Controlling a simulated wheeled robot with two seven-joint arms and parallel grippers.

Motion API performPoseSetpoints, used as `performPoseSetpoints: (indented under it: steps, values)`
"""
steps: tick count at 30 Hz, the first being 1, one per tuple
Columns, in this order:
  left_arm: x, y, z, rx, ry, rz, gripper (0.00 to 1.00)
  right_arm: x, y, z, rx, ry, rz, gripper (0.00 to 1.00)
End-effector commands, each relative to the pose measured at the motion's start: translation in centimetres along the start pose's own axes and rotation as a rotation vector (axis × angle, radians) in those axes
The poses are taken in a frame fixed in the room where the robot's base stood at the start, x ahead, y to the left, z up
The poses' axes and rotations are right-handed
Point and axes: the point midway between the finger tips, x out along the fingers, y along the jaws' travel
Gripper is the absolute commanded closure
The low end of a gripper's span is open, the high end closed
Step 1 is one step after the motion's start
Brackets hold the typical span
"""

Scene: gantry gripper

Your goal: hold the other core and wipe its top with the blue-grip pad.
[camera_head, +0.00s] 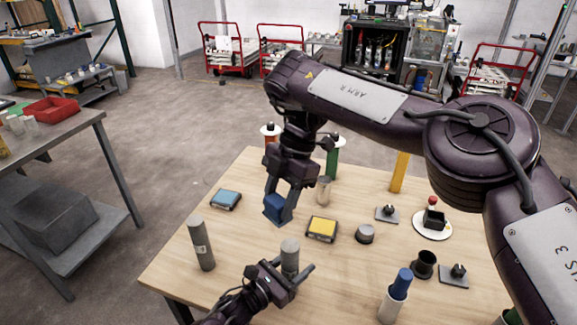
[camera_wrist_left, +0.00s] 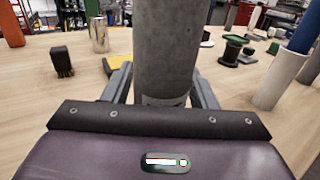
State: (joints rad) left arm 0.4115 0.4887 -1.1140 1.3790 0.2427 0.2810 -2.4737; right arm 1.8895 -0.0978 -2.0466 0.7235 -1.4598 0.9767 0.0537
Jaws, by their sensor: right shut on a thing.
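My right gripper (camera_head: 284,198) is shut on the blue-grip pad (camera_head: 274,208), a blue block held above the table left of centre. One grey core (camera_head: 289,251) stands upright at the front of the table, between the fingers of my left gripper (camera_head: 287,276). In the left wrist view this core (camera_wrist_left: 168,45) rises between the two spread fingers, and its top is out of frame. The left gripper looks open around it; contact is hard to see. Another grey core (camera_head: 201,246) with a light label stands upright to the left, apart from both grippers.
A flat blue-topped block (camera_head: 226,198) and a yellow-topped one (camera_head: 321,228) lie on the wooden table (camera_head: 240,262). A metal can (camera_head: 324,190), a grey round piece (camera_head: 365,233), a dark cup (camera_head: 424,263) and a white cylinder with blue top (camera_head: 395,296) stand to the right.

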Motion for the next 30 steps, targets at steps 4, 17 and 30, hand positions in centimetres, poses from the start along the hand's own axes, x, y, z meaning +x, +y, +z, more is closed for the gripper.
performPoseSetpoints:
  steps: [4, 17, 30]
  values:
    - [0.0, 0.0, 0.0, 0.0, 0.0, 0.0, 0.35, 0.0, 0.0, 0.0, 0.0, 0.0, 0.0, 0.93]
    - [-2.4, 0.1, -0.2, 0.001, 0.004, 0.0, 0.35, 0.0, 0.0, 0.0, 0.0, 0.0, 0.0, 0.93]
    - [-10.8, 0.0, -0.1, -0.001, 0.003, 0.0, 0.35, 0.0, 0.0, 0.0, 0.0, 0.0, 0.0, 0.93]
